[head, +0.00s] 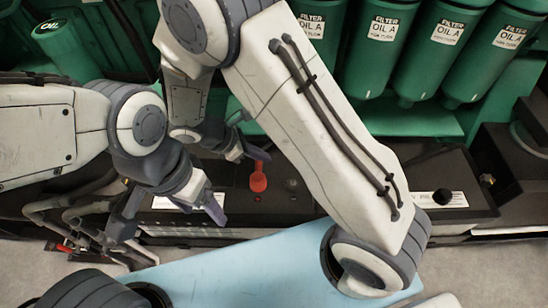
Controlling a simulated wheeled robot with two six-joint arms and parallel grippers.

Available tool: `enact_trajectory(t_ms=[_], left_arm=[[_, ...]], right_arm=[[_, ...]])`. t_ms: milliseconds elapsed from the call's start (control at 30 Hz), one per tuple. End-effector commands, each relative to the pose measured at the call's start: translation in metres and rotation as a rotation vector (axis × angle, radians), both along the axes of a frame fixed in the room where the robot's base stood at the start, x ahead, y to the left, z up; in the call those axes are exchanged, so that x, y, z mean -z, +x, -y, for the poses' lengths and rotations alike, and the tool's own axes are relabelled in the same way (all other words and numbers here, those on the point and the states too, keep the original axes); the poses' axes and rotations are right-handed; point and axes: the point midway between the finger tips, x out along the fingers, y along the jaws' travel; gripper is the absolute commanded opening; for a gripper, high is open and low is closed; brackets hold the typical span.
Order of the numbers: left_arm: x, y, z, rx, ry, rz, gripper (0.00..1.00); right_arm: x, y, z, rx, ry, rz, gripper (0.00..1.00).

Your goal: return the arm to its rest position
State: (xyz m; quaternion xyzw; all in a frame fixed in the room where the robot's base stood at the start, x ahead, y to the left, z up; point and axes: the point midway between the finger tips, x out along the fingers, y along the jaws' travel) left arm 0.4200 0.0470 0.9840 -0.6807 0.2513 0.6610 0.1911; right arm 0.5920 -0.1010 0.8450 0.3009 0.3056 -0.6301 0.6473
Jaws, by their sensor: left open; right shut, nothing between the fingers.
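My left gripper (169,219) comes in from the left and points down, its two dark fingers spread wide apart with nothing between them. It is over the front edge of the dark machine base. My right arm rises from the lower right, bends at the top and folds back down. My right gripper (257,153) is at the end of it, near the middle, pointing right, shut and empty. It is just above a red handle (258,181) in the picture; I cannot tell whether they touch. Part of the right gripper is hidden behind its own links.
Several green oil filters (375,60) stand in a row at the back right. A green cylinder (67,48) is at the upper left. Hoses (70,212) run at the lower left. A black knob (442,197) is on the dark panel at right. Grey floor shows at the lower right.

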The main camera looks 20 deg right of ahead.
Motion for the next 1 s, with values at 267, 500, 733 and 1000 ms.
enact_trajectory(t_ms=[267, 500, 733, 1000], left_arm=[[0.0, 0.0, 0.0, 0.0, 0.0, 0.0, 0.72], [-0.004, 0.0, 0.0, 0.0, 0.0, 0.0, 0.72], [-0.018, 0.0, 0.0, 0.0, 0.0, 0.0, 0.72], [-0.034, 0.0, 0.0, 0.0, 0.0, 0.0, 0.72]], right_arm=[[-0.011, -0.001, -0.009, 0.001, 0.001, -0.001, 0.0], [-0.024, -0.007, -0.011, 0.039, 0.033, 0.023, 0.0], [-0.092, -0.058, -0.026, 0.312, 0.25, 0.148, 0.0], [-0.157, -0.134, -0.042, 0.714, 0.561, 0.253, 0.0]])
